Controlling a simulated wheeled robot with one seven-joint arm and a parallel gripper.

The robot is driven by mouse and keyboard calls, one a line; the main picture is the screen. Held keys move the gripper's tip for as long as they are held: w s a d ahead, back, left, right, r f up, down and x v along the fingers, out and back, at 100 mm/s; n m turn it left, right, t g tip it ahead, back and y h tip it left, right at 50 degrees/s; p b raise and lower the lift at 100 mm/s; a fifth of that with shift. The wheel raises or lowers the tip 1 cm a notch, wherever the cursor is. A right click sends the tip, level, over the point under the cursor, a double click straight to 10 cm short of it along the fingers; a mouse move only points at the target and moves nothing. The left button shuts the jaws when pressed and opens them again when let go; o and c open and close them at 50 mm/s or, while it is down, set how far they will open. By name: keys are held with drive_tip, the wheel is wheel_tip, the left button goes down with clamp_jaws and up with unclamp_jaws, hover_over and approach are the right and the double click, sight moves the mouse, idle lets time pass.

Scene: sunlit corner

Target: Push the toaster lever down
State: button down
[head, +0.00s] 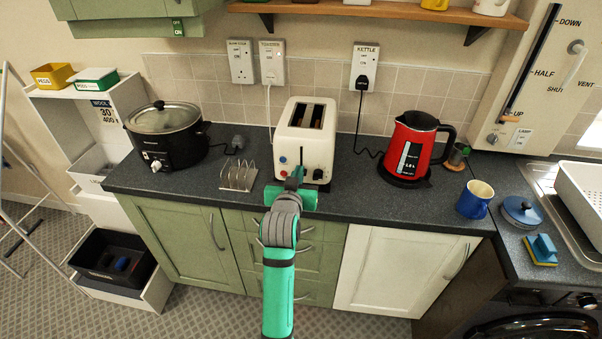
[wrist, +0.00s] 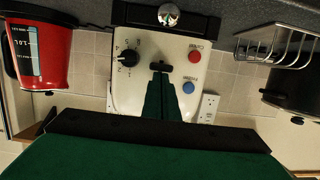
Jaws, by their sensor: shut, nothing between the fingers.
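The cream toaster (head: 291,143) stands on the dark worktop against the tiled wall, with two slots on top that show something brown inside. The wrist view is upside down and shows the toaster's front panel (wrist: 140,95) with a dial, a red button and a blue button. The black lever (wrist: 160,66) is in the middle of this panel. My gripper (head: 297,174) is in front of the toaster, its green fingers shut and empty. In the wrist view the fingertips (wrist: 163,77) are right by the lever; I cannot tell whether they touch it. The head view hides the lever behind my gripper.
A metal toast rack (head: 238,178) stands left of the toaster, with a black slow cooker (head: 166,140) beyond it. A red kettle (head: 412,150) stands to the right, with a blue mug (head: 475,199) further right. Wall sockets (head: 271,62) are behind.

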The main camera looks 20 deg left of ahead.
drive_tip(key=r, duration=0.4)
drive_tip(key=shift+s, duration=0.2)
drive_tip(key=v, duration=0.9)
drive_tip(key=shift+s, duration=0.25)
drive_tip(key=shift+r, duration=0.2)
drive_tip(key=shift+d+f, duration=0.1)
drive_tip(key=s+d+f+n, duration=0.1)
drive_tip(key=s+d+f, duration=0.55)
drive_tip(key=f, duration=0.35)
drive_tip(key=s+d+f, duration=0.6)
drive_tip(key=s+f, duration=0.2)
drive_tip(key=f, duration=0.3)
drive_tip(key=s+d+f+m+h, duration=0.1)
drive_tip(key=s+d, duration=0.2)
drive_tip(key=s, duration=1)
drive_tip(key=s+d+m+h, duration=0.1)
drive_tip(key=s+d, duration=0.3)
drive_tip(key=s, duration=1)
drive_tip(key=shift+f+m, duration=0.4)
